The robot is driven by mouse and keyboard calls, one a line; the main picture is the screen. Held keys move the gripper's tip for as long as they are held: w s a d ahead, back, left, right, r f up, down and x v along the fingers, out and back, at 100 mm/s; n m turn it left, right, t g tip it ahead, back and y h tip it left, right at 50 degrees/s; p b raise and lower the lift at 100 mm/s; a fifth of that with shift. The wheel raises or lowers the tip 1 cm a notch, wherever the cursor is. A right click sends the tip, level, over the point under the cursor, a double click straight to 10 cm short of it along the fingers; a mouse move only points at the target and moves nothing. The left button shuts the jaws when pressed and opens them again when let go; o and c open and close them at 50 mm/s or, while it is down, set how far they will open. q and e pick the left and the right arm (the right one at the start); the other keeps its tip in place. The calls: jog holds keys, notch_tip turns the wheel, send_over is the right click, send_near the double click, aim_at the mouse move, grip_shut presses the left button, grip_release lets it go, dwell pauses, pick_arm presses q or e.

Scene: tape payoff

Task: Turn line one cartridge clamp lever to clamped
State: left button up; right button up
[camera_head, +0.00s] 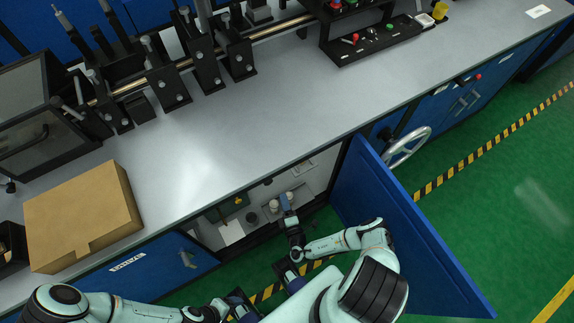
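My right gripper (287,203) reaches into the open compartment under the bench, between its blue doors. Its fingertips are at small pale round fittings (274,206). I cannot tell whether it touches them or whether its fingers are open or shut. The line one cartridge clamp lever cannot be made out for certain; a small yellow part (238,201) on a dark fitting shows left of the gripper.
The open blue door (400,235) stands to the right of my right arm. A blue panel (150,272) is at the left. The grey benchtop (250,125) lies above the compartment, with a cardboard box (82,215) and black stands on a shaft (165,82). A handwheel (408,147) sticks out beyond the door.

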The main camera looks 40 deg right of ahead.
jog(key=w+d+f+m+g+h, duration=0.1)
jog(key=w+d+m+h, duration=0.1)
jog(key=w+d, duration=0.7)
jog(key=shift+w+d+f+h, duration=0.3)
jog(key=shift+w+d, duration=0.1)
jog(key=shift+w, duration=0.3)
grip_shut()
